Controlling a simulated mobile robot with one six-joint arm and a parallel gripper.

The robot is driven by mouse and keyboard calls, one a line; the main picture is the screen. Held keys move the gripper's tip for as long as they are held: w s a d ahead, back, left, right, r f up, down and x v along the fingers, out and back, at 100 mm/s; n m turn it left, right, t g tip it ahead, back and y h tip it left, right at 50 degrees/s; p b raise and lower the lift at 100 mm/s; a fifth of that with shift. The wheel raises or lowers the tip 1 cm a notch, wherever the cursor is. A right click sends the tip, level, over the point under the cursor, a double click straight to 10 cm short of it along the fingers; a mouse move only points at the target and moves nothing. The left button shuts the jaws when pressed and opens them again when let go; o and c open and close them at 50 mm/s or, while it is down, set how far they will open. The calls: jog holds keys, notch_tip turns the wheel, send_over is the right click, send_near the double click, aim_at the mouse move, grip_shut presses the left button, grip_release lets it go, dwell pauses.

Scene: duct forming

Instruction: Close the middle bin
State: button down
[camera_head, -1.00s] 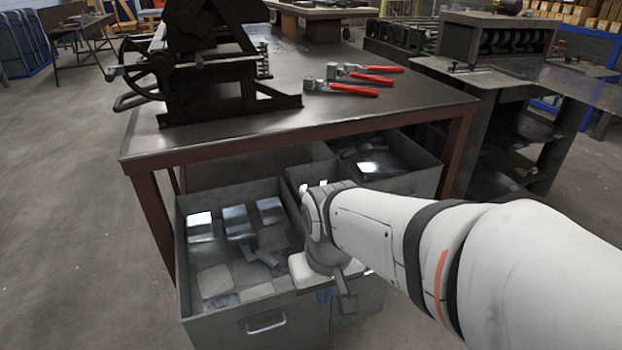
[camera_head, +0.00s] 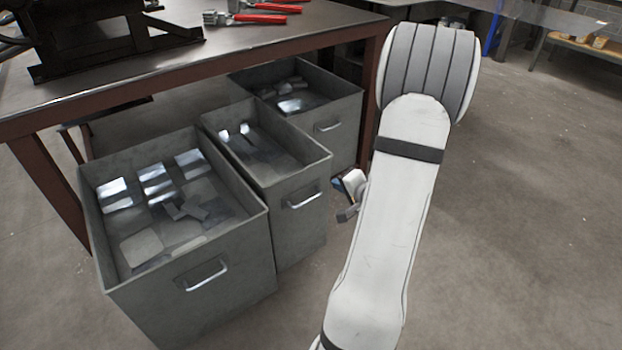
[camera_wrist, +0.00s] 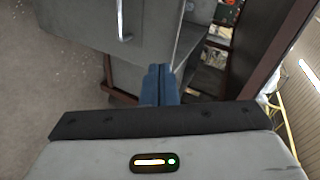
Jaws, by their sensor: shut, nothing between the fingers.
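The middle bin (camera_head: 297,213) is a narrow grey open-topped metal bin with a bar handle. It stands between the wider left bin (camera_head: 222,297) and the right bin (camera_head: 339,139), with its front sticking out past the table. Metal pieces lie inside it. My gripper (camera_head: 337,183) is shut and empty, close to the right of the middle bin's front; contact cannot be made out. In the wrist view its blue fingers (camera_wrist: 160,82) are together, beside a grey bin front with a handle; which bin that is I cannot tell.
The left bin reaches farthest out and the right bin sits farthest back. The table (camera_head: 290,27) stands over the bins' rear parts, with its right leg near the right bin. Red-handled tools (camera_head: 262,17) lie on top. The floor (camera_head: 530,210) at right is clear.

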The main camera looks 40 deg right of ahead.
jog(key=s+f+m+t+y, duration=0.1)
jog(key=s+f+m, duration=0.1)
jog(key=b, duration=0.7)
send_near(308, 171)
jog(key=shift+t, duration=0.3)
jog(key=x, duration=0.2)
jog(key=f+x, duration=0.1)
jog(key=x, duration=0.2)
jog(key=shift+d+f, duration=0.1)
jog(key=shift+f, duration=0.1)
jog(key=shift+w+r, duration=0.15)
jog(key=shift+w, duration=0.5)
